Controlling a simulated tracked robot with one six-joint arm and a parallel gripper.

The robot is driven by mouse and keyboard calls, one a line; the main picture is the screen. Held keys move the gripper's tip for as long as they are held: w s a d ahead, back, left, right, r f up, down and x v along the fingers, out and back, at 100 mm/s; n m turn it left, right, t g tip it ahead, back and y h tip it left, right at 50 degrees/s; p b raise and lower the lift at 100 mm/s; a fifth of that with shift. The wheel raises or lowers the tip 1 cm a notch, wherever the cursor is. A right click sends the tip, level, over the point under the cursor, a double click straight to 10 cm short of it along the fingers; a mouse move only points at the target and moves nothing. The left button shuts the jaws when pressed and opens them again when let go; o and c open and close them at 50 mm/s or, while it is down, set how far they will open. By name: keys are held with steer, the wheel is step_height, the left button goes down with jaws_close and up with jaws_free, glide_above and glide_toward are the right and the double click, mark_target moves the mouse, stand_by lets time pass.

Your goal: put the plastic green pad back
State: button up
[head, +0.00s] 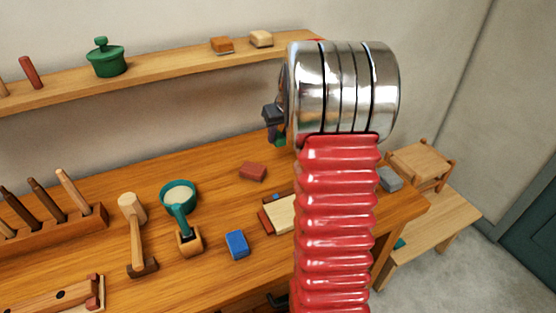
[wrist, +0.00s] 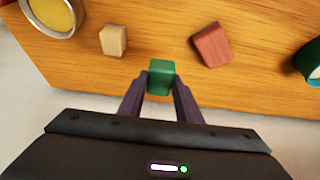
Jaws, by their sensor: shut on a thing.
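The green pad (wrist: 161,77) is a small rounded green block. My gripper (wrist: 160,90) is shut on it, with one dark finger on each side in the wrist view. In the head view my gripper (head: 273,122) is partly hidden behind my arm, and a bit of green shows at its lower end. It appears above the back part of the workbench (head: 105,225). I cannot tell the exact height of the pad above the wood.
A shelf (head: 160,80) holds a green pot (head: 106,58) and small blocks. My arm hides part of the bench's right side.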

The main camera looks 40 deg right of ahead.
step_height(320, 180, down, 5)
steer(key=shift+f, duration=0.1)
stand_by(0.3)
steer(key=shift+f, duration=1.9)
steer(key=o, duration=0.9)
steer(key=shift+o, duration=0.2)
steer(key=v, duration=1.2)
